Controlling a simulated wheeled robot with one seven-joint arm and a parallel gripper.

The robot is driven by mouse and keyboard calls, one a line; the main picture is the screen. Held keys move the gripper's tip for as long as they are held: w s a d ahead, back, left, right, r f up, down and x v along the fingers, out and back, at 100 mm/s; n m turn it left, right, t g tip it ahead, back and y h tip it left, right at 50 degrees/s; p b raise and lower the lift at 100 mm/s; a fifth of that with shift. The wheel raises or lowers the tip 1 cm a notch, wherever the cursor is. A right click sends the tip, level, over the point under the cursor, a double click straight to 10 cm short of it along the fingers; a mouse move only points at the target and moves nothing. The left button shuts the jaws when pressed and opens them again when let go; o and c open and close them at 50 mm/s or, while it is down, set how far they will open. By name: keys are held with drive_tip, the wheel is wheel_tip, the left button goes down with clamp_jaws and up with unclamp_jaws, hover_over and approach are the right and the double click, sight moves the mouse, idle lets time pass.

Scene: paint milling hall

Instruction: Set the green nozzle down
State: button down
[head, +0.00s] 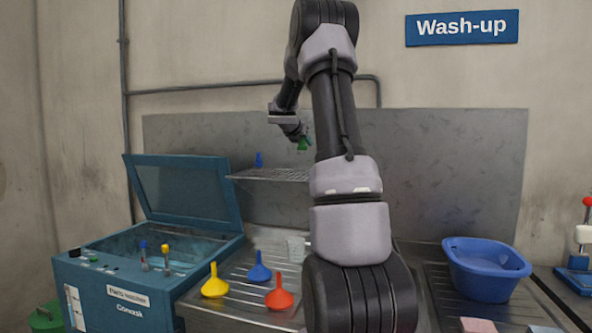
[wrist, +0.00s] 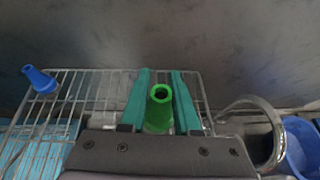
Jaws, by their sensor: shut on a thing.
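The green nozzle (head: 303,144) is held in my gripper (head: 298,137), up in the air above the wire rack (head: 268,175). In the wrist view the green nozzle (wrist: 159,112) sits between the two teal fingers of my gripper (wrist: 160,75), its narrow open end toward the camera. The fingers are shut on it. The rack's bare wires (wrist: 98,88) show behind and to the left of the fingers. The gap between nozzle and rack is hard to judge in the wrist view.
A blue nozzle (head: 258,160) stands on the rack's left part, also in the wrist view (wrist: 40,79). A blue basin (head: 485,268) is right.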

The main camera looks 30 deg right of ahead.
wheel_tip(320, 180, down, 8)
drive_tip(key=shift+f, duration=0.1)
idle(0.4)
drive_tip(key=c, duration=0.6)
unclamp_jaws()
